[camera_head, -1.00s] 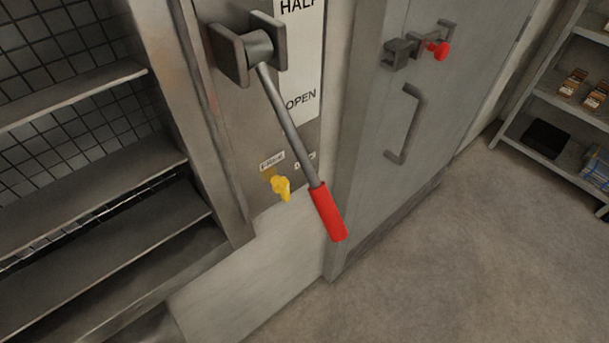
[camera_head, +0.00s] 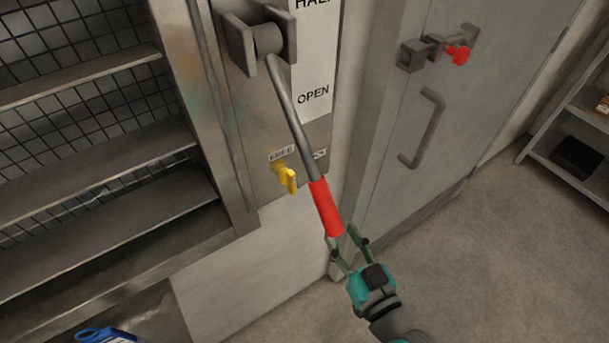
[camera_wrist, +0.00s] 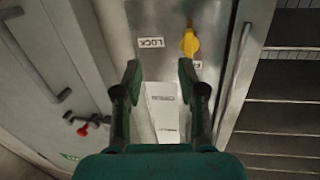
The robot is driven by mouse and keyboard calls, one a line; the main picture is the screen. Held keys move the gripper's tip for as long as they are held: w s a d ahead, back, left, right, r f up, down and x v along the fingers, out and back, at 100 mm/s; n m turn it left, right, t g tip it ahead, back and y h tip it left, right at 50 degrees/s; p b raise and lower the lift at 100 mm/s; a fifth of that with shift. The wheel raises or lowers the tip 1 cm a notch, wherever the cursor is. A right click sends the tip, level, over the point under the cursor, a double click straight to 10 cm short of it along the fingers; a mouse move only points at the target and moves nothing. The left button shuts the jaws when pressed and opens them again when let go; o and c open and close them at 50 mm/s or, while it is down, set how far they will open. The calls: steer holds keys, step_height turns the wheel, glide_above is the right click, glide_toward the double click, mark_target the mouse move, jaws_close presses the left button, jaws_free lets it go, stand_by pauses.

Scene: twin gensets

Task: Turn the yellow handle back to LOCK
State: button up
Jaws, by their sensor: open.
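The small yellow handle (camera_head: 289,180) sits low on the metal panel, just below the FREE label (camera_head: 281,154). A second label, partly behind the lever, is at its right. In the wrist view the yellow handle (camera_wrist: 189,43) shows beyond one fingertip, with the LOCK label (camera_wrist: 151,43) to its left. My gripper (camera_head: 349,240) is open, below and right of the yellow handle and apart from it. In the wrist view its fingers (camera_wrist: 160,78) have nothing between them.
A long lever with a red grip (camera_head: 326,207) hangs beside the yellow handle; its lower end overlaps my fingers in the head view, contact unclear. A grey door with a pull handle (camera_head: 424,128) and red knob (camera_head: 457,54) stands right. Shelves (camera_head: 120,160) stand left.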

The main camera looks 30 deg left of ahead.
mark_target(294, 181)
steer(key=w+a+r+n+g, duration=0.1)
steer(key=a, duration=0.4)
steer(key=w+a+r+n+y, duration=0.1)
steer(key=a+r, duration=0.1)
steer(key=a, duration=0.3)
steer(key=w+a+r+n+g+y, duration=0.1)
steer(key=a, duration=0.4)
steer(key=shift+w+r+g, duration=0.3)
steer(key=shift+w+r, duration=0.05)
steer(key=shift+r, duration=0.05)
jaws_close()
